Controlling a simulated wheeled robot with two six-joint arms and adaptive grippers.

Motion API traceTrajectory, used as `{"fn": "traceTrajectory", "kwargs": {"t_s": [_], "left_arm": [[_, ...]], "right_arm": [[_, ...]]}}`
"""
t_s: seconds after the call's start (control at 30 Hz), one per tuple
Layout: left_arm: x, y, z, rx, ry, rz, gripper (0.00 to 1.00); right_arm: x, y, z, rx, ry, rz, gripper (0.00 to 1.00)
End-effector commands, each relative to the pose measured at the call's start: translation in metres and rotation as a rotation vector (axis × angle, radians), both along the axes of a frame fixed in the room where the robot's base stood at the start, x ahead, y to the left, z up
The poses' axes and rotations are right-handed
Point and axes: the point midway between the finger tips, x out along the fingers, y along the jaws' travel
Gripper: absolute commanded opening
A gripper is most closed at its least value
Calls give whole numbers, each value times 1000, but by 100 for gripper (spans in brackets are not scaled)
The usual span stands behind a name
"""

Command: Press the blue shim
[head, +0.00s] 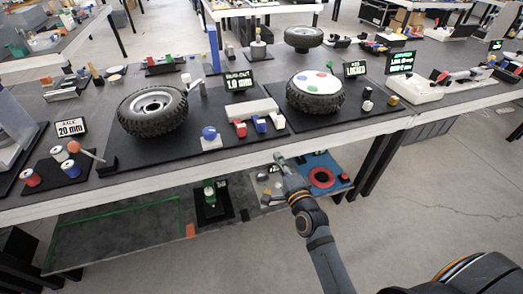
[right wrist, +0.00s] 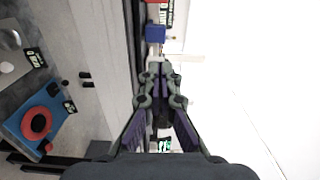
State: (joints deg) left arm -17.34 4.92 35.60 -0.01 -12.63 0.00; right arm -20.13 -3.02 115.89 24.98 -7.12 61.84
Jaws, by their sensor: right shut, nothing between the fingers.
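My right gripper (head: 280,160) is shut and empty. In the head view it appears in front of the table's near edge, below the blocks and apart from them. My left gripper is not in view.
A wheel (head: 152,109) stands left, and a capped wheel (head: 316,92) right. A blue round knob (head: 209,132) is nearby. A lower shelf holds a blue tray (head: 334,164) with a red ring.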

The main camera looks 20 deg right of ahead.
Motion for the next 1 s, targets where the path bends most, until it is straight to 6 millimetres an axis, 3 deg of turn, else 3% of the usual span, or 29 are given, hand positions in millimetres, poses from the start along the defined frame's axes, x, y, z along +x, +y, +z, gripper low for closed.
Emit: {"fn": "traceTrajectory", "kwargs": {"t_s": [0.17, 0.47, 1.0], "left_arm": [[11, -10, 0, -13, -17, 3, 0], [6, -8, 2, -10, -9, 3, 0], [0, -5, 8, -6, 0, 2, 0]], "right_arm": [[0, 0, 6, 13, -13, -1, 0], [9, 0, 7, 10, -12, -1, 0], [116, 4, 6, 7, -12, 0, 0]]}}
